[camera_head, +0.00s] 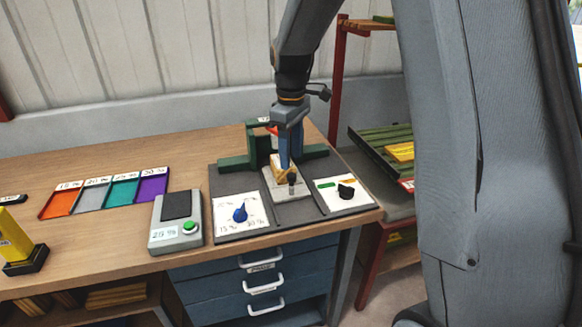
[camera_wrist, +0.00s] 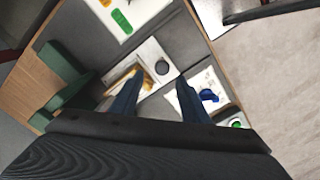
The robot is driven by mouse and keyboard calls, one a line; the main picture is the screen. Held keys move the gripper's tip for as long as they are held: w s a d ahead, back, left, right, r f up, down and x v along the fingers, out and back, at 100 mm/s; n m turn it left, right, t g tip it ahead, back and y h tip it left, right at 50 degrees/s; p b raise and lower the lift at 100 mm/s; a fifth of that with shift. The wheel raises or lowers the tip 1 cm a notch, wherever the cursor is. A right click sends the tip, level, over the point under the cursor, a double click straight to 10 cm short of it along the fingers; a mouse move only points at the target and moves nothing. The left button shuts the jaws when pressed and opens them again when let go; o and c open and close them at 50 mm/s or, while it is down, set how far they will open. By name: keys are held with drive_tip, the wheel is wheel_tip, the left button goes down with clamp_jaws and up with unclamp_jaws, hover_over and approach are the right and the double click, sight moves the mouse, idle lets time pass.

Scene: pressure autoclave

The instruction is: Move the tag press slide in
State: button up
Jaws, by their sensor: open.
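The tag press has a green frame (camera_head: 237,162) at the back of a dark grey base plate, and its green frame also shows at the left of the wrist view (camera_wrist: 62,68). Its slide is a pale plate (camera_head: 287,193) in front of the frame, carrying a yellow-brown piece (camera_head: 280,172) and an upright dark knob (camera_head: 292,178). In the wrist view the round knob top (camera_wrist: 162,67) shows beyond the fingertips. My gripper (camera_head: 285,164) is open above the slide, its two blue fingers apart in the wrist view (camera_wrist: 157,92). Contact with the knob cannot be told.
A scale with a green button (camera_head: 190,227) and coloured trays (camera_head: 105,193) stand to the left. The wooden bench top (camera_head: 110,240) has free room there.

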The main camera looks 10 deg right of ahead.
drive_tip(key=shift+r, duration=1.25)
